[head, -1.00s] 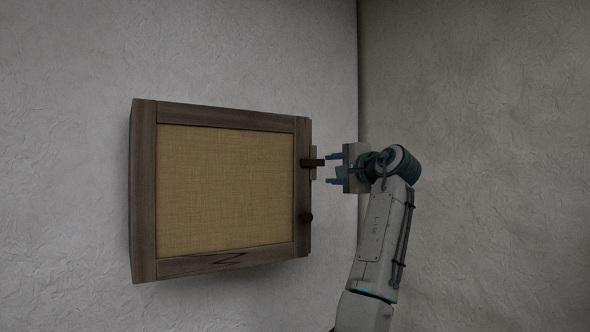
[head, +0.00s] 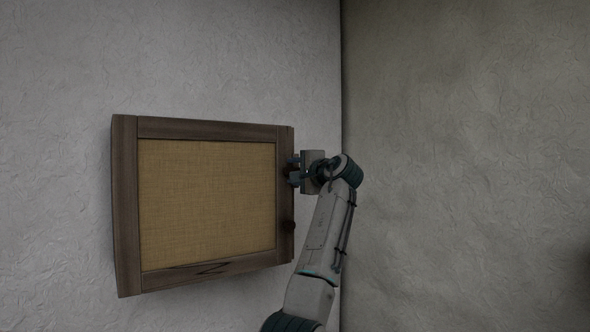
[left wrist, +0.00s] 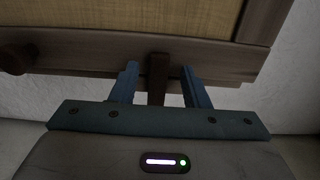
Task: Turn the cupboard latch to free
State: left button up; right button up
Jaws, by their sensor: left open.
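The cupboard (head: 125,210) hangs on the wall, with a dark wood frame and a tan woven panel; its door looks shut. The latch is a dark wooden bar on the frame's right edge, mostly hidden by my gripper in the head view. In the left wrist view the latch (left wrist: 158,78) stands between the two blue fingers, with a gap on either side. My left gripper (head: 292,169) is open at the cupboard's right edge; its fingers also show in the left wrist view (left wrist: 160,70). My right gripper is not in view.
A round dark knob (head: 289,225) sits on the frame below my gripper; it also shows in the left wrist view (left wrist: 16,58). A room corner and a bare wall (head: 460,150) lie to the right, with free room there.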

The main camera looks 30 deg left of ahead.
pick_arm(q)
jog(key=shift+c, duration=0.2)
jog(key=shift+a+f, duration=0.1)
jog(key=shift+a, duration=0.05)
grip_shut()
jog(key=shift+w+d+f+n+p, duration=0.2)
jog(key=shift+w+f+n, duration=0.35)
jog(key=shift+n, duration=2.45)
jog(key=shift+w+d+f+n+p, duration=0.2)
jog(key=shift+w+f+n, duration=0.3)
jog(key=shift+n, duration=2.5)
jog(key=shift+w+d+f+n+p, duration=0.15)
jog(key=shift+w+f+n, duration=0.4)
jog(key=shift+n, duration=2.45)
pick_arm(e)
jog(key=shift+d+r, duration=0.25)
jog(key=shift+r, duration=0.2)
pick_arm(q)
jog(key=shift+s+d+f, duration=0.1)
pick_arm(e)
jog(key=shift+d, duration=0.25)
